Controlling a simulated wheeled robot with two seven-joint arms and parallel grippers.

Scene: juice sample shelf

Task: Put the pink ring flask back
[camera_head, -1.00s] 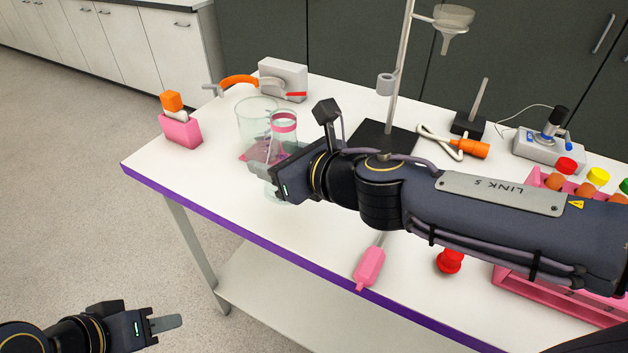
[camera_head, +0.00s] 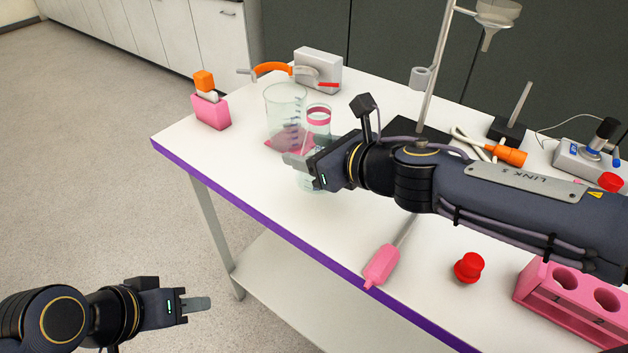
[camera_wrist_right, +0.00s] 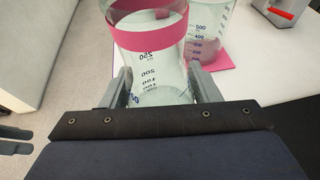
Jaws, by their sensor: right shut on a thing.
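The pink ring flask (camera_head: 318,116) is clear glass with a pink band near its top, upright in the head view. My right gripper (camera_head: 300,161) is shut around its body, and the fingers hide part of it. In the right wrist view the pink band (camera_wrist_right: 150,38) and volume marks show between the fingers. I cannot tell whether its base touches the table. My left gripper (camera_head: 197,304) is empty, off the table's front left side; its two fingers show apart at the left edge of the right wrist view (camera_wrist_right: 14,140).
The front left tabletop is clear.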

